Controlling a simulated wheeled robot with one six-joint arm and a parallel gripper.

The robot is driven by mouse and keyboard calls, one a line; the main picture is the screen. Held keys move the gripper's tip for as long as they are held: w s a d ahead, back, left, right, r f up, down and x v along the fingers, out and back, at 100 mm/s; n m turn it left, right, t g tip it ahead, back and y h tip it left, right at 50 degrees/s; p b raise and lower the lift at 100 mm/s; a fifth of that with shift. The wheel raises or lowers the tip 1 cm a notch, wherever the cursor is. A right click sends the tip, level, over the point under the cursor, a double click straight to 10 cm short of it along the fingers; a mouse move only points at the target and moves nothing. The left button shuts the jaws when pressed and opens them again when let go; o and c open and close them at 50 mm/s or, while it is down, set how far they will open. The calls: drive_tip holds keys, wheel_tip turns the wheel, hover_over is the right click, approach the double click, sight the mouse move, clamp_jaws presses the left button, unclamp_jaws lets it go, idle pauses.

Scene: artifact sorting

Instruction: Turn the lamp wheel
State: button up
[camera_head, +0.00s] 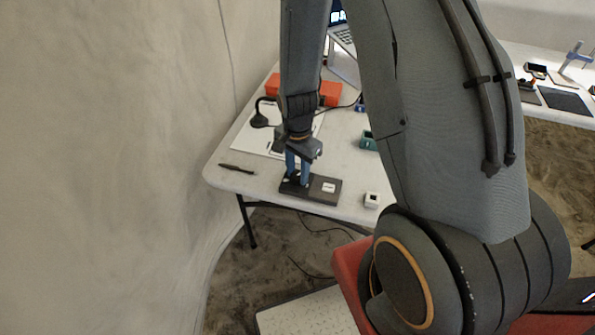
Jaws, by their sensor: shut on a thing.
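My gripper (298,170) points down over the left part of a dark flat base (322,190) near the table's front edge. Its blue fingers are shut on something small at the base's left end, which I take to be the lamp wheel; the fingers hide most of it. A small white label or plate lies on the base to the right of the fingers. A black desk lamp (260,117) with a round head stands behind and to the left, on a white sheet.
The table (222,180) has a dark pen-like tool (237,168) at left, a white cube (372,200) at right, a green box (369,141) and an orange case (327,92) behind. My arm hides much of the right. A wall stands close on the left.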

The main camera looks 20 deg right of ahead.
sight(298, 174)
drive_tip(key=shift+r, duration=0.1)
drive_tip(key=o, duration=1.1)
drive_tip(key=shift+c, duration=0.2)
wheel_tip(298, 174, up, 7)
drive_tip(key=shift+r+b, duration=0.1)
drive_tip(key=shift+b, duration=0.75)
drive_tip(key=shift+r, duration=0.25)
